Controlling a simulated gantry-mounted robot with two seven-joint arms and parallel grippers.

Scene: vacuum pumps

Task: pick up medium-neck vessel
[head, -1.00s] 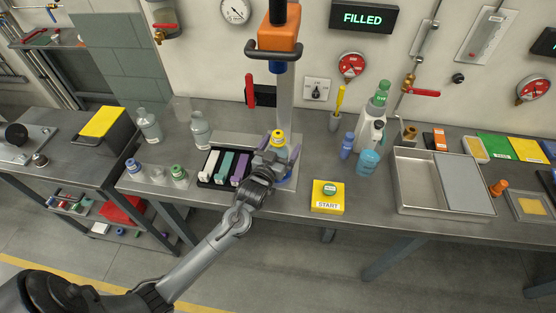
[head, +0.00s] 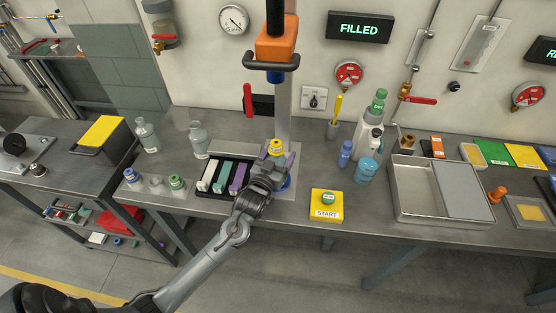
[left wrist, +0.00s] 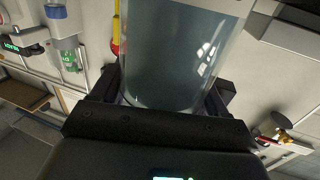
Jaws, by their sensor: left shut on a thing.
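The vessel with a yellow neck ring (head: 277,146) stands upright below the orange head of the filling station, on a blue base (head: 284,183). My left gripper (head: 277,163) is shut around its body, which it mostly hides in the head view. In the left wrist view the clear vessel body, with grey-blue contents (left wrist: 172,55), fills the space between the two dark fingers. I cannot tell whether it is clear of the base. My right gripper is not in view.
The orange filler head (head: 276,45) hangs above the vessel. A rack of white, teal and purple blocks (head: 216,192) is close on the left. The yellow START button (head: 326,207) sits to the right. Two clear bottles (head: 199,140) stand behind left. A metal tray (head: 425,205) lies right.

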